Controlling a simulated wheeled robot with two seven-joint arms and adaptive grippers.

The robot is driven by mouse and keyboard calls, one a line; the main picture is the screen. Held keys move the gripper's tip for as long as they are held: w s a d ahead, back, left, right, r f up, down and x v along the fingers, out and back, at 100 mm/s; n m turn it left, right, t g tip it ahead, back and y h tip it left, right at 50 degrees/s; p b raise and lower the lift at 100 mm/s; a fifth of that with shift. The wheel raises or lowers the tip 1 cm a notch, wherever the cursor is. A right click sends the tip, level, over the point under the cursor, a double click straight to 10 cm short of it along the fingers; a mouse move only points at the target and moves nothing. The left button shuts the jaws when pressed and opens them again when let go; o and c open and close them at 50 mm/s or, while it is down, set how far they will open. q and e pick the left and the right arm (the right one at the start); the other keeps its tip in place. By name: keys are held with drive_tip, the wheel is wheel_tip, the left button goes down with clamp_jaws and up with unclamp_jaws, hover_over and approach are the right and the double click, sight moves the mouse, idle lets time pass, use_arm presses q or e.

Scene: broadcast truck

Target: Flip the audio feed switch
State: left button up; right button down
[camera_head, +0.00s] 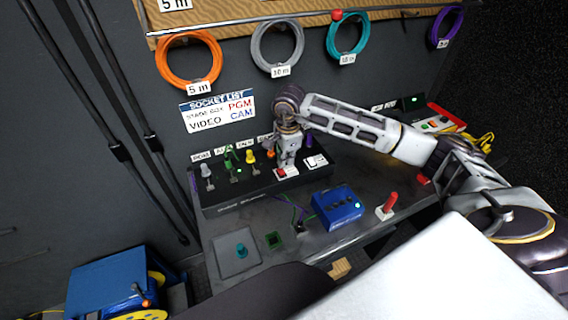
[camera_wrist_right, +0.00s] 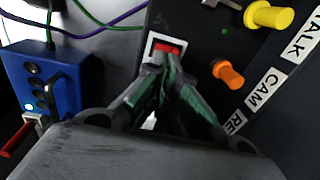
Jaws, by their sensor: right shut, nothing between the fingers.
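A black sloped panel (camera_head: 228,193) on the bench carries a row of coloured sockets or knobs with small white labels. A red rocker switch in a white frame (camera_head: 286,172) sits near the panel's front edge. It also shows in the right wrist view (camera_wrist_right: 152,46). My right gripper (camera_head: 284,163) is shut and empty, pointing down at this switch. In the wrist view its fingertips (camera_wrist_right: 170,62) overlap the red rocker; I cannot tell whether they touch it. No label naming audio feed is readable. My left gripper is not in view.
A yellow knob (camera_wrist_right: 270,16) and an orange one (camera_wrist_right: 228,73) are beside the fingers. A blue box (camera_head: 337,208) with wires and a red lever (camera_head: 388,205) stand in front of the panel. Coiled cables (camera_head: 188,62) hang on the wall behind.

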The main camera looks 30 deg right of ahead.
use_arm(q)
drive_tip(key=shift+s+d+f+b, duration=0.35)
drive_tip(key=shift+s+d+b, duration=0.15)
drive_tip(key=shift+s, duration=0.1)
use_arm(e)
wheel_tip(320, 180, up, 10)
drive_tip(key=s, duration=0.1)
drive_tip(key=shift+s, duration=0.4)
drive_tip(key=shift+d+f, duration=0.1)
